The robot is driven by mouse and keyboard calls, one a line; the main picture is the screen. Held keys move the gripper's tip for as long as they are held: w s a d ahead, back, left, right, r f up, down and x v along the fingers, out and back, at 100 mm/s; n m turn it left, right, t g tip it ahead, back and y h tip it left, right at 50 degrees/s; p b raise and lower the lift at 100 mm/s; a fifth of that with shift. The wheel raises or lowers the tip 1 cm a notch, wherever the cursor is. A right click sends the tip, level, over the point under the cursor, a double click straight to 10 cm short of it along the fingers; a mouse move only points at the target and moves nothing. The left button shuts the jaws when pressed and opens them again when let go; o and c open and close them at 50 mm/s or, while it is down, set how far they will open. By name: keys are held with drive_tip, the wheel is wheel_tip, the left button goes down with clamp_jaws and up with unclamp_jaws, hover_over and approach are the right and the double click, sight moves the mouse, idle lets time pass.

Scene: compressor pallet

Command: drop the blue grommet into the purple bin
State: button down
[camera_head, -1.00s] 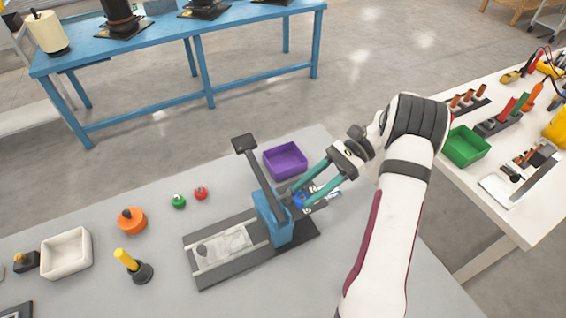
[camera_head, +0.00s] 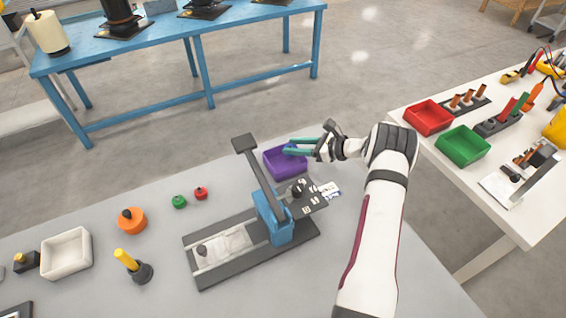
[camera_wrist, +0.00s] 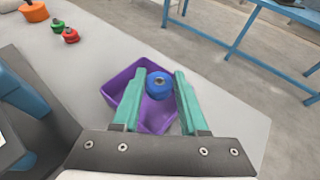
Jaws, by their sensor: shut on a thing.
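The blue grommet (camera_wrist: 159,84) is a short round ring with a dark centre, held between the teal fingers of my gripper (camera_wrist: 158,74) in the wrist view. In the head view my gripper (camera_head: 289,147) is over the purple bin, and the grommet is hard to make out there. The purple bin (camera_head: 288,174) is a square open tray at the far edge of the grey table. In the wrist view the purple bin (camera_wrist: 150,119) lies below and behind the grommet and fingers. The grommet appears above the bin; its exact height is unclear.
A blue press-like fixture (camera_head: 273,220) with an upright lever stands just left of my arm, close to the bin. Red (camera_head: 200,193) and green (camera_head: 179,201) small parts and an orange part (camera_head: 132,220) sit to the left. A white tray (camera_head: 66,254) is further left.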

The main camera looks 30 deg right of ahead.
drive_tip(key=shift+f, duration=0.4)
drive_tip(key=shift+c, duration=1.8)
unclamp_jaws()
drive_tip(key=v, duration=1.6)
drive_tip(key=shift+f, duration=0.2)
